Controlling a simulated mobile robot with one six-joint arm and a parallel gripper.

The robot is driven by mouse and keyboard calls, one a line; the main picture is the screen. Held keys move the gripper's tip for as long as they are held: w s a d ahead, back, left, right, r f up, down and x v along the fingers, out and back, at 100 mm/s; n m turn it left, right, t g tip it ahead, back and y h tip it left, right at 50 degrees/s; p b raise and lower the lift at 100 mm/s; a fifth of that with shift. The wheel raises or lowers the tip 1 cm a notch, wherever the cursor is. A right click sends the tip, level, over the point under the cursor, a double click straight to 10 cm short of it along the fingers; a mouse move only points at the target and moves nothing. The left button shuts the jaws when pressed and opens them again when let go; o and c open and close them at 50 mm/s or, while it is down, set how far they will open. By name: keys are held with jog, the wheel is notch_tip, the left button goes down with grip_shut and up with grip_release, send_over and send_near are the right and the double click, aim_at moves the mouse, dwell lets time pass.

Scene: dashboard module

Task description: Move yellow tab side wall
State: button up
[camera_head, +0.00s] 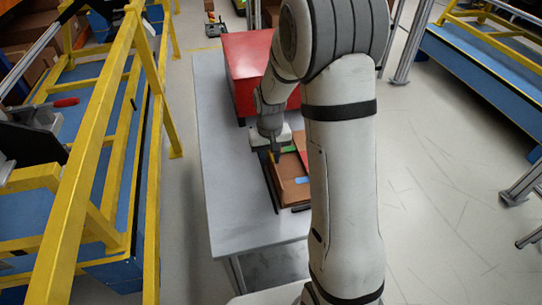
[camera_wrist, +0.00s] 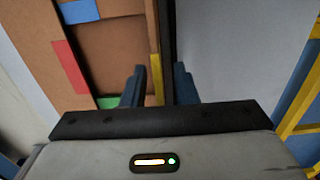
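A brown box (camera_wrist: 110,45) with coloured tabs fills the upper left of the wrist view. Its yellow tab (camera_wrist: 155,68) marks the side wall at the right edge, beside a black strip (camera_wrist: 168,45). My gripper (camera_wrist: 159,86) is open, its two dark blue fingers on either side of the yellow tab and strip. I see no clear contact; fingertip depth is hard to judge. In the head view my gripper (camera_head: 272,150) is low over the far left corner of the box (camera_head: 291,189), and the yellow tab cannot be made out there.
A blue tab (camera_wrist: 78,11), a red tab (camera_wrist: 70,66) and a green tab (camera_wrist: 108,102) mark other parts of the box. A red case (camera_head: 245,70) stands behind on the grey table (camera_head: 220,170). The table is clear left of the box. A yellow frame (camera_head: 95,170) stands further left.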

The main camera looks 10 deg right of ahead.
grip_shut()
dwell(1.4)
